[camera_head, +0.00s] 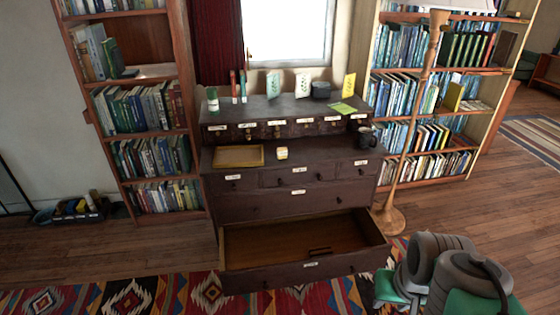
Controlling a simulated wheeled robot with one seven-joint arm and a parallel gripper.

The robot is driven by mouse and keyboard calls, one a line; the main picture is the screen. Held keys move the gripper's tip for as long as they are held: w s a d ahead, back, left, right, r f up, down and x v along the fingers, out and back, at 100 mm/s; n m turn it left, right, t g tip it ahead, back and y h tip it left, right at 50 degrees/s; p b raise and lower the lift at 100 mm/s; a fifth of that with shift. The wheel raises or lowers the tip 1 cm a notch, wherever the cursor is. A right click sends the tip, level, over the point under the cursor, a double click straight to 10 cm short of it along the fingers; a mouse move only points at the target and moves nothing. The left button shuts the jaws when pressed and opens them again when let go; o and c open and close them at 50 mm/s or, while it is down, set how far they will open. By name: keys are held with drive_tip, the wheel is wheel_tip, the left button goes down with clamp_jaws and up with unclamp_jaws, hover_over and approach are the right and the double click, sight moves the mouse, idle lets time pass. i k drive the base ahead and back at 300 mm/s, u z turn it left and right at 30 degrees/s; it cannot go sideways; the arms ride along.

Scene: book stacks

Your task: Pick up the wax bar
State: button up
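I cannot tell for sure which thing is the wax bar. A small yellow and white item (281,153) stands on the chest's lower top, right of a shallow yellowish tray (262,156). Grey and green links of my arm show at the bottom right, beside the open drawer. The fingers of my gripper are not in view.
The open drawer juts out over a patterned rug (130,297). A dark mug (364,138) stands at the chest's right side. A wooden floor lamp (391,218) stands close right. Bookcases flank the chest. Bare floor (475,205) lies to the right.

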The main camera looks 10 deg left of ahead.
sight(282, 152)
drive_tip(key=z, duration=0.05)
drive_tip(key=k, duration=0.15)
drive_tip(key=u, duration=1.95)
drive_tip(key=i, duration=4.4)
drive_tip(key=z, duration=3.35)
drive_tip(key=i, duration=0.5)
drive_tip(key=z, duration=0.05)
